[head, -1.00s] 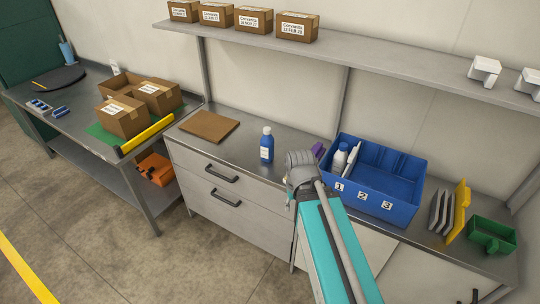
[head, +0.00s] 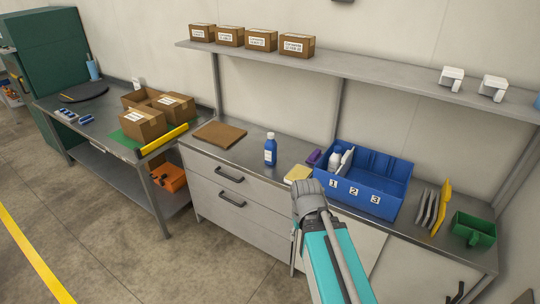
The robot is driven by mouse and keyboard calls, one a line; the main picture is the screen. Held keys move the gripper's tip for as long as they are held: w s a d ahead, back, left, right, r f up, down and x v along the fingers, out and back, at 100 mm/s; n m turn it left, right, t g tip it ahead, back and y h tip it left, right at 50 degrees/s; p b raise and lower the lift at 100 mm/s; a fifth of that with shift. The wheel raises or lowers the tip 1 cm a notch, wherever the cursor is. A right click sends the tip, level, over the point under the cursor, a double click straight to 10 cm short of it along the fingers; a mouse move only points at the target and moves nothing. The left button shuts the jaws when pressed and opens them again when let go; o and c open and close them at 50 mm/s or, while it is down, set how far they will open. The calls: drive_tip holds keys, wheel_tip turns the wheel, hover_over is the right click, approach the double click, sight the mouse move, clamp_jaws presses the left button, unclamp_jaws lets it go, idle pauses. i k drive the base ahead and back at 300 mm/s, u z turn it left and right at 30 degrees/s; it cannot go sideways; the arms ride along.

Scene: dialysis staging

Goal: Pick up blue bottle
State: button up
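The blue bottle (head: 270,150) with a pale cap stands upright on the steel counter (head: 245,152), left of the blue numbered bin. My gripper (head: 308,190) is in front of the counter's edge, to the right of the bottle in the picture and apart from it. I see it from behind along my teal arm, so its fingertips are hidden and I cannot tell whether it is open or shut.
The blue bin (head: 390,203), with white bottles in compartment 1, stands right of the blue bottle. A yellow item (head: 298,173) and a purple item (head: 313,156) lie between them. A brown board (head: 219,134) lies left of the bottle, with bare counter between.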

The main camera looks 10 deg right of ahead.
sight(271, 144)
drive_tip(key=z, duration=1.5)
drive_tip(key=i, duration=1.1)
drive_tip(key=u, duration=1.05)
